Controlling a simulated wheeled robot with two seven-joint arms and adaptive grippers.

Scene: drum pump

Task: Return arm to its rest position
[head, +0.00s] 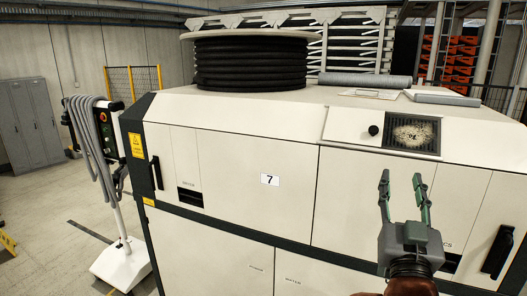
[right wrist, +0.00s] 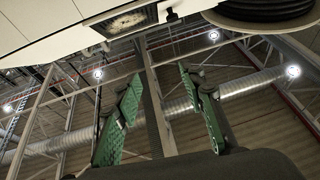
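My right gripper (head: 402,190) is raised in front of the large white machine (head: 230,165), at the right of the head view. Its two green fingers point up and stand apart with nothing between them. The right wrist view also shows the open green fingers (right wrist: 158,100), with the ceiling behind them. The gripper is below the dark window panel (head: 412,136) and its black knob (head: 373,130). It appears apart from the machine front. My left gripper is not in the head view.
A black hose reel (head: 250,65) and a grey roll (head: 365,79) lie on top of the machine. A control stand (head: 108,130) with a draped grey hose stands at left. Grey lockers (head: 30,120) stand by the wall. The floor between them is mostly clear.

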